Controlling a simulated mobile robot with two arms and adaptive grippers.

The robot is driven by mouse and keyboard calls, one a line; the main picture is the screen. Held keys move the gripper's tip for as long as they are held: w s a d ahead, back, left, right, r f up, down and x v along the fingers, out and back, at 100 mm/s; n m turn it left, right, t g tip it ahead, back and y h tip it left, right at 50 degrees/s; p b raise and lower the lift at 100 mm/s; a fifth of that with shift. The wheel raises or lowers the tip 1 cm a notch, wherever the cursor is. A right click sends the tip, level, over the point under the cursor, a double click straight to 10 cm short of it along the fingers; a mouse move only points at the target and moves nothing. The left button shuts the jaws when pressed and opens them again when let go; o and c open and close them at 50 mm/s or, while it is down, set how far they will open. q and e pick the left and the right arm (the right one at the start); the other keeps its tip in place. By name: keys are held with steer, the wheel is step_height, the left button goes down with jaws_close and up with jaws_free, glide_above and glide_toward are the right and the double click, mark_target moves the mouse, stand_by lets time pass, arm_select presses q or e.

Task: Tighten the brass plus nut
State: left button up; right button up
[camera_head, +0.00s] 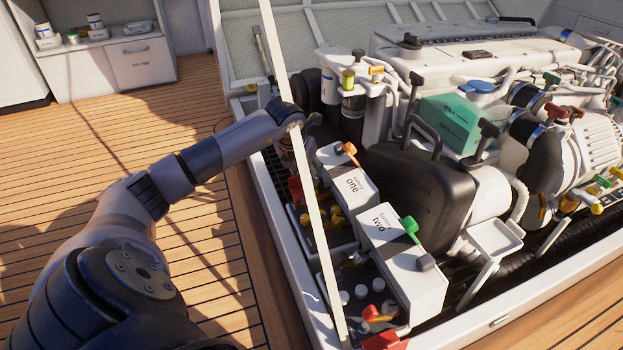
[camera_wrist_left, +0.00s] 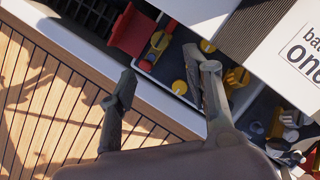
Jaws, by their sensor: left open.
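My left gripper (camera_wrist_left: 160,64) is open and empty in the left wrist view, with its two fingers spread above the battery tray. Several yellow, brass-like parts lie around the fingers, including a round yellow knob (camera_wrist_left: 179,87) between them and a yellow piece by a red clamp (camera_wrist_left: 132,32). I cannot tell which is the brass plus nut. In the head view, my left arm reaches in from the left, and its gripper (camera_head: 292,148) is partly hidden behind a white rod. Yellow parts (camera_head: 336,216) show below it, beside battery one (camera_head: 345,178). My right gripper is not in view.
The slanting white rod (camera_head: 312,210) crosses in front of the battery tray. Battery two (camera_head: 405,265) and a black case (camera_head: 410,190) stand beside battery one. The hatch's white rim (camera_head: 275,245) borders the wooden deck (camera_head: 215,260), which is clear on the left.

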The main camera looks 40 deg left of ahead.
mark_target(312, 192)
arm_select(q)
steer(key=b+x, duration=0.6)
steer(key=x, duration=0.5)
steer(key=shift+w, duration=0.1)
steer(key=shift+c, duration=0.4)
jaws_close()
